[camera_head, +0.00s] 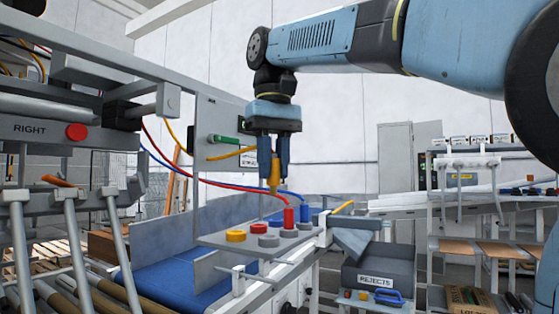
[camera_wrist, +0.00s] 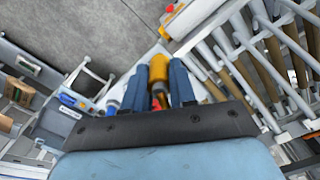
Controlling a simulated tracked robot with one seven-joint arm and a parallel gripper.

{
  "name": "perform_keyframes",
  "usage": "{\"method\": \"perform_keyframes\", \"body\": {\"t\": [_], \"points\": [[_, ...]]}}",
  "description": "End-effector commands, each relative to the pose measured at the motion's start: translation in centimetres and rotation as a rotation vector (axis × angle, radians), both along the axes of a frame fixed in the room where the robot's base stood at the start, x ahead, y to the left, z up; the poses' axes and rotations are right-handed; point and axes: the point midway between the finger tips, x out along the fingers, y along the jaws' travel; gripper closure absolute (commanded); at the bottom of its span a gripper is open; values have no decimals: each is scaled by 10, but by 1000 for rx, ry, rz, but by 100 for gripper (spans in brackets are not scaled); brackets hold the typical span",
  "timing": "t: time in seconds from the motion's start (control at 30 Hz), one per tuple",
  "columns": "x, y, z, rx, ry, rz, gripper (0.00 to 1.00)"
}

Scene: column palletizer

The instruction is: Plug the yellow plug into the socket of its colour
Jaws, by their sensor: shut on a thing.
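The yellow plug (camera_head: 274,186) hangs upright between the fingers of my gripper (camera_head: 274,176), which is shut on it. In the wrist view the yellow plug (camera_wrist: 158,70) also shows between the blue fingers. The grey socket plate (camera_head: 225,240) is below, with a clear gap under the plug. The yellow socket (camera_head: 235,236) is at the plate's left, lower and left of the plug. Its opening is too small to make out.
A red socket (camera_head: 258,228) and grey sockets (camera_head: 268,240) are close by. A red plug (camera_head: 289,216) and a blue plug (camera_head: 305,215) stand upright at the plate's right, trailing cables. A dark rejects bin (camera_head: 376,280) stands to the right. A blue belt (camera_head: 170,285) runs lower left.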

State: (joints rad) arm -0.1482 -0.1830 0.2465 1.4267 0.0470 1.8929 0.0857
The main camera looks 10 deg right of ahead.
Motion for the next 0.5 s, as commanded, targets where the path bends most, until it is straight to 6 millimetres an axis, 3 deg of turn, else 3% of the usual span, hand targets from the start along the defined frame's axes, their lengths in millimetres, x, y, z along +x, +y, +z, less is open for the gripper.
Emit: {"method": "perform_keyframes", "body": {"t": [0.5], "points": [[25, 12, -9, 0, 0, -1, 100]]}}
